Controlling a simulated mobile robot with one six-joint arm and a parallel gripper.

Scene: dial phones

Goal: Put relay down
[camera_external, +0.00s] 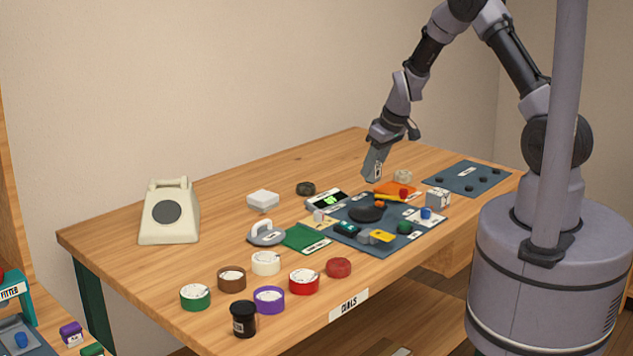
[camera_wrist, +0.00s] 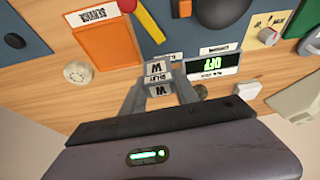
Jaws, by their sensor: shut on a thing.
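The relay (camera_wrist: 159,78) is a small light grey block with white labels bearing dark letters, one a large W. My gripper (camera_wrist: 160,88) is shut on it, with a grey finger on each side. In the external view my gripper (camera_external: 374,168) points down over the back part of the table, behind the orange pad (camera_external: 386,190). The relay is small and mostly covered by the fingers there. I cannot tell whether its underside touches the wood.
A pale round piece (camera_external: 403,176) stands right of my gripper, and a dark round piece (camera_external: 306,188) to its left. In front are a display unit (camera_external: 326,200) and a blue-grey mat (camera_external: 375,248) with phone parts. Bare wood (camera_external: 330,160) lies behind and left.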

